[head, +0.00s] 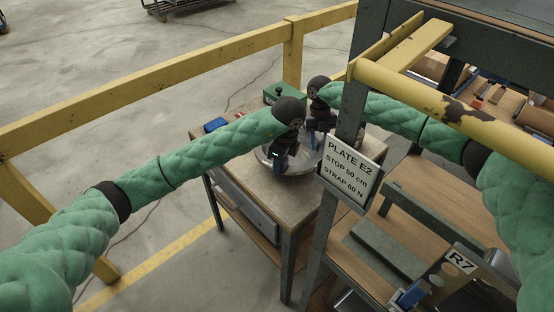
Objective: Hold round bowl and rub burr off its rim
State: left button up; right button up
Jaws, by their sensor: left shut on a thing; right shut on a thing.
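A round metal bowl (299,163) stands on the small wooden-topped bench (252,187), largely covered by my grippers. My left gripper (280,164) points down at the bowl's near left side and is shut on it; the fingertips are dark and small, so the exact grip on the rim is unclear. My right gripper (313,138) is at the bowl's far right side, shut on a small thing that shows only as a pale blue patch. Whether that thing touches the rim cannot be told. No burr can be made out.
A grey post (352,108) with the "PLATE E2" sign (352,172) stands close right of the bowl. Yellow rails (190,72) run behind and above. A green box (283,92) and a blue thing (215,124) sit at the bench's back. The bench's front is clear.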

aim_at(262, 160)
pick_arm(q)
jog(key=shift+w+a, duration=0.6)
jog(key=shift+a, duration=0.45)
jog(key=shift+w+a, duration=0.55)
jog(key=shift+a, duration=0.45)
jog(key=shift+w+a, duration=0.6)
jog(key=shift+a, duration=0.45)
pick_arm(e)
jog(key=shift+d+f, duration=0.1)
pick_arm(q)
notch_tip(262, 160, up, 8)
jog(key=shift+d, duration=0.15)
jog(key=shift+r, duration=0.1)
pick_arm(e)
jog(key=o, duration=1)
jog(key=v, duration=1.2)
jog(key=shift+w, duration=0.1)
jog(key=shift+f, duration=0.1)
